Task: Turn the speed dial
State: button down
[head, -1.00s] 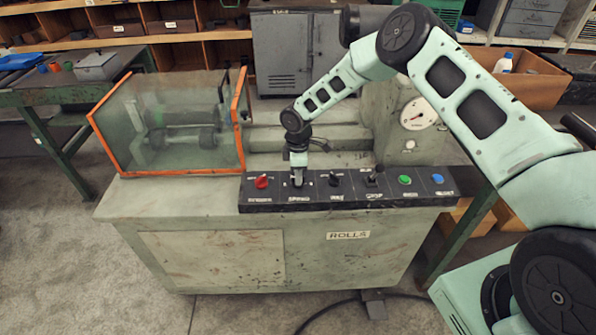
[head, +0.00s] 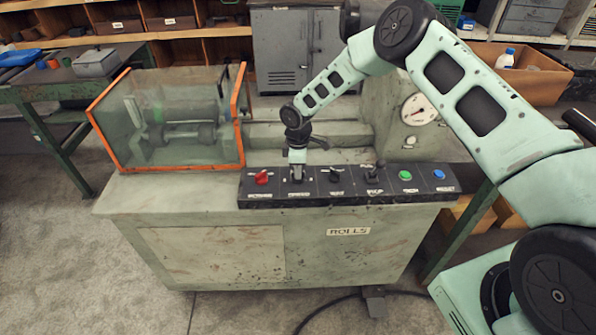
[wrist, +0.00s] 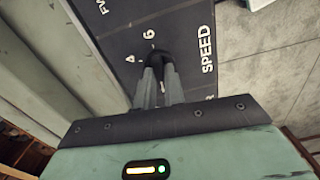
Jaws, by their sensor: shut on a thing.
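The speed dial (wrist: 155,57) is a small black knob on the dark control panel (head: 345,195), beside the printed word SPEED in the wrist view. My gripper (head: 297,179) reaches down onto it from above, second position from the left on the panel. In the wrist view my gripper's two grey fingers (wrist: 158,75) are closed around the dial. The fingers hide part of the dial, and its pointer cannot be made out. Numerals 4 and 6 show on the panel near the fingertips.
Left of the dial is a red knob (head: 262,177). To the right are a black knob (head: 335,176), a black lever (head: 374,174), a green button (head: 405,176) and a blue button (head: 439,175). An orange-framed clear guard (head: 170,121) stands at the left of the machine.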

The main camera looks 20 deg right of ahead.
jog(key=m+b, duration=0.4)
jog(key=m, duration=0.1)
jog(key=shift+f, duration=0.15)
jog(key=m+b, duration=0.1)
jog(key=m, duration=0.1)
jog(key=m+b, duration=0.2)
jog(key=m, duration=0.1)
jog(key=shift+r+m, duration=0.2)
jog(key=shift+m, duration=0.1)
dwell(0.4)
jog(key=c, duration=1.5)
grip_release()
jog(key=shift+r, duration=0.1)
notch_tip(320, 180, up, 17)
jog(key=b, duration=0.3)
jog(key=shift+r, duration=0.1)
